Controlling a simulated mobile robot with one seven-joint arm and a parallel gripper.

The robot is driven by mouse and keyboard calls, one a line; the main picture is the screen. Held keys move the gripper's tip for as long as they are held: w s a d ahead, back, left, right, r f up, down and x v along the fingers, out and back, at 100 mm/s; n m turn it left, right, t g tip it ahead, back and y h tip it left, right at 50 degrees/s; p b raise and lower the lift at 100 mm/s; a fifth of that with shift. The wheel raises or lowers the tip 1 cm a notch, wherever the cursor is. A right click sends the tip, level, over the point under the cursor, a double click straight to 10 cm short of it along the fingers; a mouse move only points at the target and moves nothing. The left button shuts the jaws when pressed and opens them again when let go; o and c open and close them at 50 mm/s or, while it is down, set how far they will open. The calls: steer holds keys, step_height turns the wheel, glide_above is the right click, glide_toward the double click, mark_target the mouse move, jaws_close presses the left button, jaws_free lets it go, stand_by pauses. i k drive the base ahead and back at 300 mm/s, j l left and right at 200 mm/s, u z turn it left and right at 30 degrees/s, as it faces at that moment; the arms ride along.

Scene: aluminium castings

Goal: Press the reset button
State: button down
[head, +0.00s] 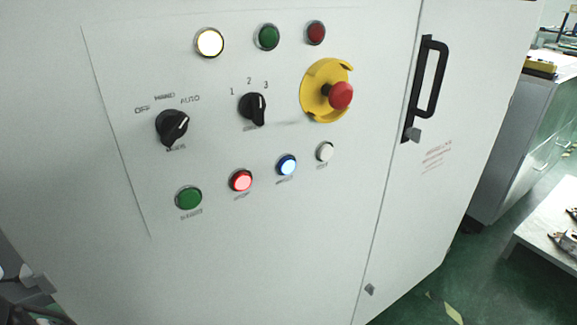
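The control panel (120,60) is on the front of a white cabinet. Its lower row holds a green button (188,197), a lit red button (241,181), a lit blue button (286,165) and a white button (325,152). The small labels under them are blurred; the one under the blue button seems to read RESET. Nothing touches or covers the blue button. A grey and black part at the lower left edge, apart from the buttons, may be my gripper (33,280). It is cut off, and its fingers cannot be made out clearly.
A red emergency stop (340,95) on a yellow base sits above the blue button. Two black selector knobs (172,126) (253,108) and several round lamps are higher up. A black door handle (428,85) sticks out at right. The panel's lower part is bare.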

mark_target(287, 165)
steer(key=k+z, duration=0.2)
steer(key=z, duration=0.2)
steer(key=k+z, duration=0.2)
steer(key=z, duration=0.25)
steer(key=k+l+z, duration=0.15)
steer(key=z, duration=0.25)
